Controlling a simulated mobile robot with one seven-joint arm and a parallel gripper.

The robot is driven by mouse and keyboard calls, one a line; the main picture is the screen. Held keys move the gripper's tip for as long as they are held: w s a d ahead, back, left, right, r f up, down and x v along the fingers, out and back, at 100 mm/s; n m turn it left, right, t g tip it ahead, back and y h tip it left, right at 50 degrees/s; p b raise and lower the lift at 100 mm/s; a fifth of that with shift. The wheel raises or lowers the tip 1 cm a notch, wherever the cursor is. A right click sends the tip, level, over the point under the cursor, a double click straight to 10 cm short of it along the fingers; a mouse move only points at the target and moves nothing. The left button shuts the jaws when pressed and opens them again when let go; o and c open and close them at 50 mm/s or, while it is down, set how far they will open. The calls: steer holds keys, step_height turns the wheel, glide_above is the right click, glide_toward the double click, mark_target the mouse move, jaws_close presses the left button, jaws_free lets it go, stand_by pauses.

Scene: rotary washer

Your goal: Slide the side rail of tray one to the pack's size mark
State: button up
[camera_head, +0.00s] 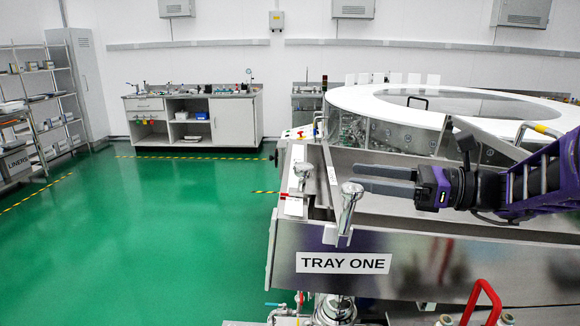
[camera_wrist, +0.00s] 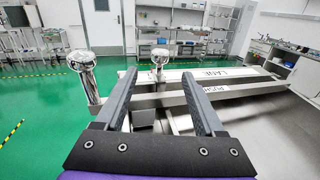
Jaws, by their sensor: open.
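Tray one is the steel tray with the TRAY ONE label (camera_head: 343,262) on its front face. Two chrome ball knobs on posts stand at its left end: a near knob (camera_head: 350,192) and a farther knob (camera_head: 303,170). My gripper (camera_head: 352,178) is open and empty above the tray, its fingers pointing left. In the wrist view, the near knob (camera_wrist: 80,62) is outside the left finger, and the farther knob (camera_wrist: 160,60) shows between the fingertips (camera_wrist: 158,74), beyond them. I cannot tell which part is the side rail. I make out no pack or size mark.
Labelled pale strips, reading LANE (camera_wrist: 235,73) and PUSH, run right in the wrist view. A large white rotary ring (camera_head: 450,105) stands behind the tray. A red handle (camera_head: 482,300) rises at the front right. Green floor (camera_head: 140,220) is clear on the left.

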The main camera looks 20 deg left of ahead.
steer(key=a, duration=1.4)
steer(key=shift+w+a, duration=0.15)
steer(key=shift+w, duration=0.05)
jaws_close()
stand_by(0.8)
